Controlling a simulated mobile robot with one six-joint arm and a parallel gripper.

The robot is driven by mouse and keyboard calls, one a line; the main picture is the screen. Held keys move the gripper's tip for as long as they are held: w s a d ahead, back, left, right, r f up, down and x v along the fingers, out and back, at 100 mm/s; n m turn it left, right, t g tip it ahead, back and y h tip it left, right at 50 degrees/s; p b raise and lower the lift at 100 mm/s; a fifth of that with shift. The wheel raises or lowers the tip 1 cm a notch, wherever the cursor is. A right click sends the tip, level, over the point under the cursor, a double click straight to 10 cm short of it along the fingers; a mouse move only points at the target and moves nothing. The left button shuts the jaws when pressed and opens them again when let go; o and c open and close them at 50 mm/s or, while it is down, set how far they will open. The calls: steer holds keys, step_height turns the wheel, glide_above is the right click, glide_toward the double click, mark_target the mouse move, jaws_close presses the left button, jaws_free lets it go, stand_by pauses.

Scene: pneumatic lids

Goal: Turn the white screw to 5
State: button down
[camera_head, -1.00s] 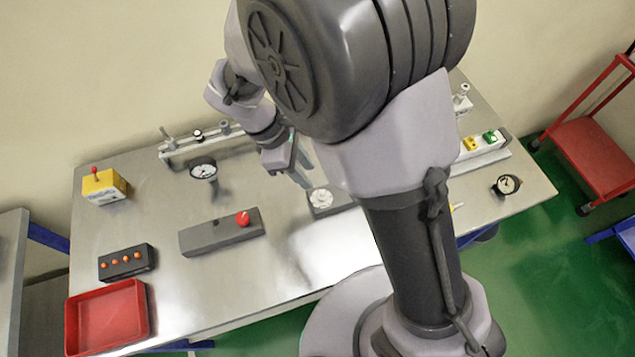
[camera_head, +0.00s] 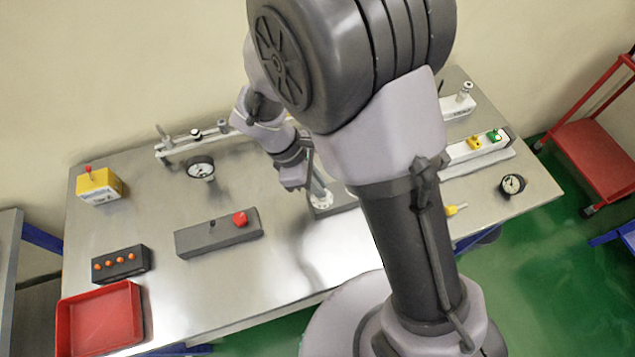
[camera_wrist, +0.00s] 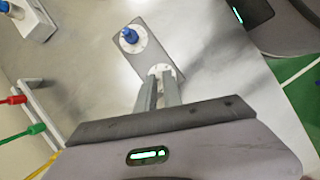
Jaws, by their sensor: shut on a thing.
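The white screw sits on a round white dial (camera_wrist: 160,69) at one end of a dark grey block (camera_wrist: 146,54). In the wrist view, the two fingers of my gripper (camera_wrist: 159,80) are close together at this dial and shut on the white screw, which they mostly hide. The numbers on the dial are too small to read. In the head view, my gripper (camera_head: 319,188) points down onto the dial (camera_head: 322,199), and my arm covers the right part of the block.
A blue knob (camera_wrist: 130,36) stands on a second white dial on the same block. A grey box with a red button (camera_head: 240,218) lies left of the block, and a gauge (camera_head: 201,168) stands behind it. Bare tabletop lies in front.

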steer(key=shift+m, duration=0.3)
steer(key=shift+w+r+m+g+p, duration=0.15)
steer(key=shift+m+g+p, duration=0.35)
steer(key=shift+m+p, duration=0.45)
steer(key=m+g+p, duration=0.1)
steer(key=m, duration=0.2)
steer(key=shift+w+d+y, duration=0.1)
steer(key=shift+w+y, duration=0.05)
steer(key=shift+y, duration=0.25)
steer(key=m, duration=0.2)
steer(key=m+g+y+p, duration=0.1)
steer(key=m, duration=0.2)
steer(key=shift+w+d, duration=0.15)
steer(key=shift+d, duration=0.05)
steer(key=m+y, duration=0.1)
steer(key=m, duration=0.1)
steer(key=m+y, duration=0.1)
steer(key=m, duration=0.2)
steer(key=shift+d+g, duration=0.15)
steer(key=shift+g, duration=0.25)
steer(key=shift+d+m+y+b, duration=0.2)
steer(key=shift+m+y+b, duration=0.6)
steer(key=shift+m, duration=1.25)
steer(key=c, duration=1.5)
jaws_free()
